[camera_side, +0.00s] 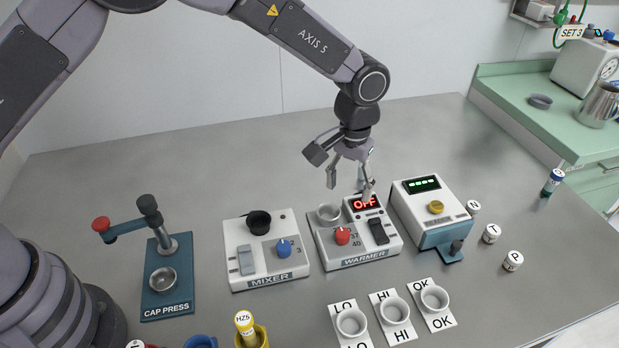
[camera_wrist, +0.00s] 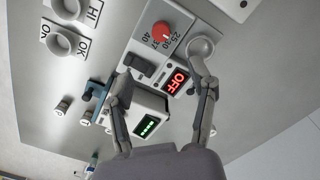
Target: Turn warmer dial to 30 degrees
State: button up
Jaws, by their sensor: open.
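The warmer (camera_side: 357,257) is a white box on the grey table, with a red dial (camera_side: 342,235) at its front left. In the wrist view the red dial (camera_wrist: 161,34) has the marks 25, 30, 37 and 40 beside it; I cannot tell clearly which mark it points at. The warmer's display (camera_side: 364,202) reads OFF in red. A black rocker switch (camera_side: 378,231) is to the right of the dial. A round cup-like well (camera_side: 328,213) is behind the dial. My gripper (camera_side: 350,184) is open and empty above the back of the warmer; its spread fingers (camera_wrist: 160,88) also show in the wrist view.
The mixer (camera_side: 268,250) with a blue knob stands left of the warmer. A box with a green display (camera_side: 429,208) stands close on the right. The cap press (camera_side: 167,278) is at the left. Labelled cards with cups (camera_side: 397,332) lie in front.

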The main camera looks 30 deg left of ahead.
aim_at(343, 233)
notch_tip(343, 233, down, 12)
jog(key=shift+f, duration=0.1)
dwell(0.4)
grip_shut()
